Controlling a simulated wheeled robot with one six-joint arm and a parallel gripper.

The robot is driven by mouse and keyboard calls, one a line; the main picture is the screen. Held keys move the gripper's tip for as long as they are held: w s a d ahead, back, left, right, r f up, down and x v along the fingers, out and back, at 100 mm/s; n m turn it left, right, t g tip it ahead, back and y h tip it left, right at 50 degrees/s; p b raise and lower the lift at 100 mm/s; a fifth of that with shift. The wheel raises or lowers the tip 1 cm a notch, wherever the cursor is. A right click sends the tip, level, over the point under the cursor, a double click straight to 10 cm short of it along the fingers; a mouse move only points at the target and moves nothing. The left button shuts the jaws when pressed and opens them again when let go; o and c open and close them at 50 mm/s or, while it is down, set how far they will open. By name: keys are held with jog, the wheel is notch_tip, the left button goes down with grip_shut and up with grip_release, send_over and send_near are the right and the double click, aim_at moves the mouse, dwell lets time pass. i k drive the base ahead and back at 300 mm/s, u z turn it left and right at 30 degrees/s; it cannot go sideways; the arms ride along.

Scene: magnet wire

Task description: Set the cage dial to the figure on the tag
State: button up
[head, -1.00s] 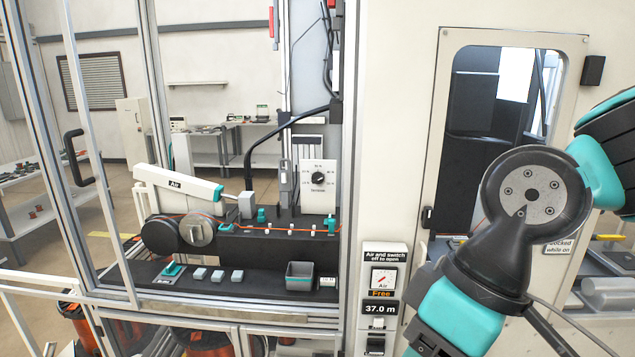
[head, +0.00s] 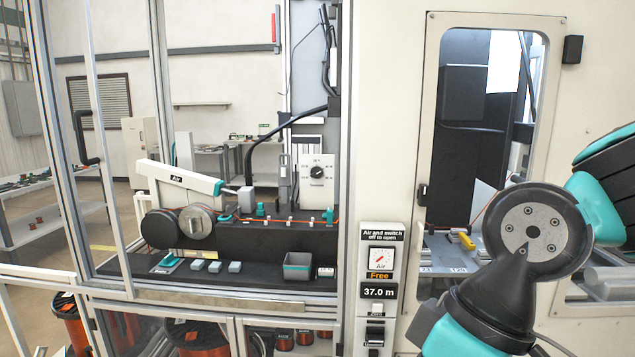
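The cage dial (head: 317,171) is a dark knob on a white plate with marks around it. It stands at the back of the machine cage, seen behind the frame and door. The figures around it are too small to read. A small white tag (head: 326,272) lies at the right of the cage's lower shelf, by the grey bin; its figure cannot be read. My arm fills the lower right in front of the cabinet, well to the right of the dial. My gripper is out of the frame.
The cage door has a black handle (head: 84,146) at left. A panel (head: 380,262) right of the cage carries an air gauge, "Free" and "37.0 m", with "Air and switch off to open" above. A grey bin (head: 298,266) and several small blocks sit on the shelf.

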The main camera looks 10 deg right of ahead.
aim_at(316, 172)
jog(key=z, duration=0.2)
jog(key=k, duration=0.25)
jog(key=u, duration=1.45)
jog(key=i, duration=1.2)
jog(key=z, duration=0.8)
jog(key=i, duration=0.35)
jog(key=z, duration=0.4)
